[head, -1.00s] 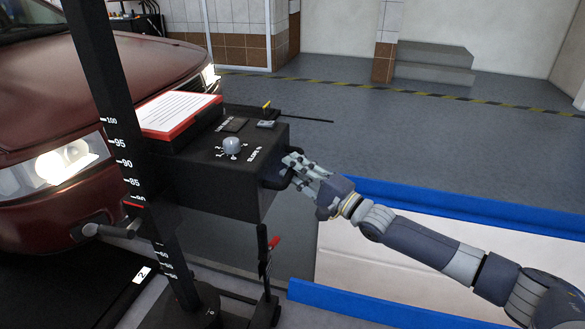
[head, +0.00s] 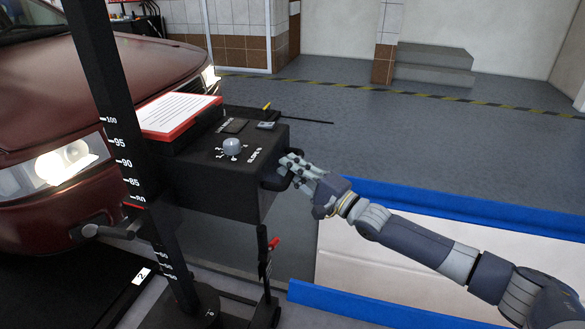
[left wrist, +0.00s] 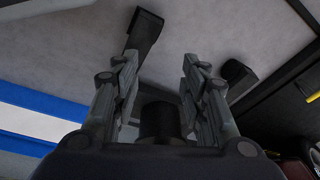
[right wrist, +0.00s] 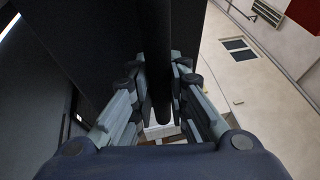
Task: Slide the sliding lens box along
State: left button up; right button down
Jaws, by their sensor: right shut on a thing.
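The sliding lens box (head: 210,185) is a black box with a grey knob on its top, mounted beside a tall black post (head: 122,140) with a white number scale. Its dark handle sticks out from the right side. My right gripper (head: 287,172) is at that handle, with its fingers around it. In the right wrist view my right gripper (right wrist: 158,75) is closed on the dark handle bar (right wrist: 160,95). My left gripper (left wrist: 160,70) shows only in the left wrist view; its fingers are spread apart.
A dark red car (head: 60,90) with a lit headlight stands left behind the post. A red-edged panel (head: 178,113) lies on the box. A blue-edged white structure (head: 400,255) lies below my right arm.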

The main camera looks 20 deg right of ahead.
pick_arm(q)
jog(key=w+b+v, duration=0.2)
jog(key=b+v, duration=0.2)
jog(key=v, duration=0.8)
jog(key=w+d+r+t+h+b, duration=0.1)
jog(key=w+d+r+t+b, duration=0.1)
jog(key=w, duration=0.4)
jog(key=w+d+r+t+h+b, duration=0.1)
jog(key=w+d+r+t+b, duration=0.1)
jog(key=w+r+t, duration=0.2)
jog(key=shift+w+d+r+t, duration=0.25)
jog(key=shift+w+d+t, duration=0.1)
jog(key=shift+w+t, duration=1.3)
pick_arm(e)
notch_tip(320, 180, down, 15)
pick_arm(q)
jog(key=shift+w, duration=0.15)
pick_arm(e)
jog(key=c, duration=1.8)
grip_release()
